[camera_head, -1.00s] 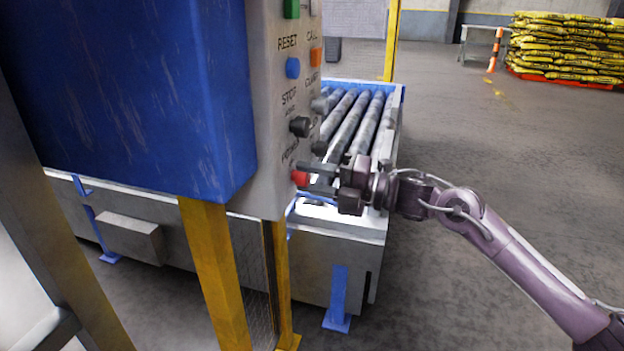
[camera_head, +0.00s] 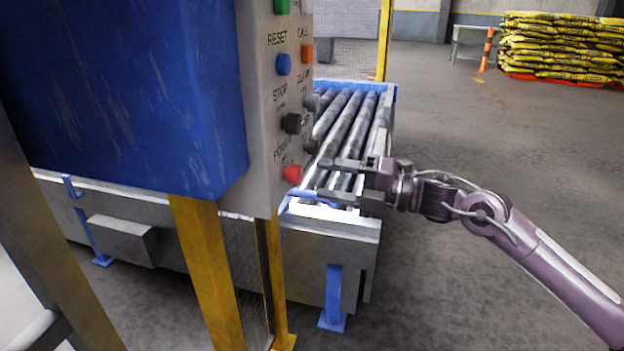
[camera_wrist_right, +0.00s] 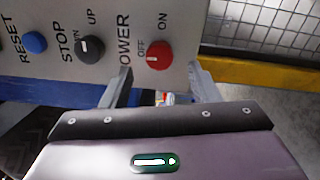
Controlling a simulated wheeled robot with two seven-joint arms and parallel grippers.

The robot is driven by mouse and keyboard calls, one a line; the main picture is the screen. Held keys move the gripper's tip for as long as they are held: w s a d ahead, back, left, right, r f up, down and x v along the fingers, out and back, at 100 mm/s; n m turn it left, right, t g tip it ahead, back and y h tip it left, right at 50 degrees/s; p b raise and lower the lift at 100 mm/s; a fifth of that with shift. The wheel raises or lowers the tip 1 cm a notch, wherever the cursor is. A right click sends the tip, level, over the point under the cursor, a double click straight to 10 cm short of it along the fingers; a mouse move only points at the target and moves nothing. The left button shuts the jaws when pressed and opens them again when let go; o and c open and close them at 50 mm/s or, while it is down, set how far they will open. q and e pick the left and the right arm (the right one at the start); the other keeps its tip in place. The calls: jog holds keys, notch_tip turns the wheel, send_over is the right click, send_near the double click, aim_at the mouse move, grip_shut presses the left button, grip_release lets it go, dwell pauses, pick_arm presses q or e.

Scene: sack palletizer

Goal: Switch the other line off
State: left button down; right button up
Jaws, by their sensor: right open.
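The control panel (camera_head: 262,150) is a pale plate on the side of a blue cabinet. Its red POWER knob (camera_head: 292,173) is low on the plate. In the right wrist view the red knob (camera_wrist_right: 158,55) has OFF and ON marks beside it; I cannot tell its setting surely. My right gripper (camera_head: 322,178) is open and empty, to the right of the knob, with its fingers toward the panel and apart from the knob. In the right wrist view the knob shows ahead, between the two fingertips (camera_wrist_right: 162,82). My left gripper is not in view.
Above the red knob are a black knob (camera_head: 291,123), a blue RESET button (camera_head: 283,64) and an orange button (camera_head: 307,50). A roller conveyor (camera_head: 388,110) stands behind the gripper. Yellow posts (camera_head: 208,270) stand below the cabinet.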

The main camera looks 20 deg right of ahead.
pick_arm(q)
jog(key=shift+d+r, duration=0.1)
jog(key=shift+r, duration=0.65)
pick_arm(e)
jog(key=shift+v, duration=1.2)
